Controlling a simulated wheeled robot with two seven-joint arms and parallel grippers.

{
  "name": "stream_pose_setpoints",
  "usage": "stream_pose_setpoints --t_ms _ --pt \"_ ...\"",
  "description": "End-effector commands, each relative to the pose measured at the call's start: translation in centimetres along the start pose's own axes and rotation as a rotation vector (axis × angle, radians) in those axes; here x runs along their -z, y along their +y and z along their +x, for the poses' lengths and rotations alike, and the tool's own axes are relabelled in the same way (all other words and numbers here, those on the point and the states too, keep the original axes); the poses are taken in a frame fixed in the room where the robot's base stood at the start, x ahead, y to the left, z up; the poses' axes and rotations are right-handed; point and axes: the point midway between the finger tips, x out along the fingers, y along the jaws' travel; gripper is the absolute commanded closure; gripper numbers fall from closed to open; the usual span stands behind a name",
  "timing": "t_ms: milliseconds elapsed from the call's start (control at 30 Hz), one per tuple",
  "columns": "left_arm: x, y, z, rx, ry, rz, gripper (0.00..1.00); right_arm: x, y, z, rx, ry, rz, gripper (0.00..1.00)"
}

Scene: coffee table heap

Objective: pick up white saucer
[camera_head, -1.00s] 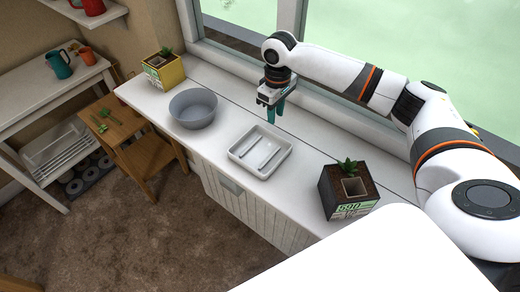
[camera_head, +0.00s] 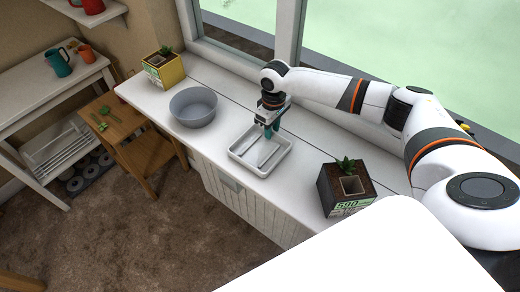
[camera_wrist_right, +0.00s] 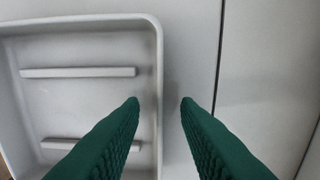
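The only white dish on the counter is a shallow rectangular one with raised bars inside, taken here as the white saucer (camera_head: 238,155); no round saucer shows. It lies flat on the white counter. My right gripper (camera_head: 268,133) is at its far edge, pointing down. In the right wrist view the dish (camera_wrist_right: 85,110) fills the left side. The two green fingers of the right gripper (camera_wrist_right: 160,102) are apart, one over the dish's inside and one over the counter outside, with the rim between them. Contact cannot be told. My left gripper is not in view.
A grey bowl (camera_head: 193,108) stands left of the dish, and a yellow planter (camera_head: 163,72) beyond it. A dark planter box (camera_head: 345,190) stands to the right. The window frame (camera_head: 330,93) runs behind the counter. Bare counter (camera_head: 300,135) lies right of the gripper.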

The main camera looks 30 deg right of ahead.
Motion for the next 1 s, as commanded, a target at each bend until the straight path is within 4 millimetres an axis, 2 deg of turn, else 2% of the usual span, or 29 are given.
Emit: stream_pose_setpoints --t_ms 800,833,1000 --pt "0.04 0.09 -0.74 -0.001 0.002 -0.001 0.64 0.03 -0.01 0.49 0.0 0.001 0.0 0.71" --pt "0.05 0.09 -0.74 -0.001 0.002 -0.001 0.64 0.02 0.0 0.48 0.0 0.0 0.0 0.73" --pt "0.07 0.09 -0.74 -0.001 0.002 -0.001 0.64 0.02 0.0 0.48 0.0 0.0 0.0 1.0"
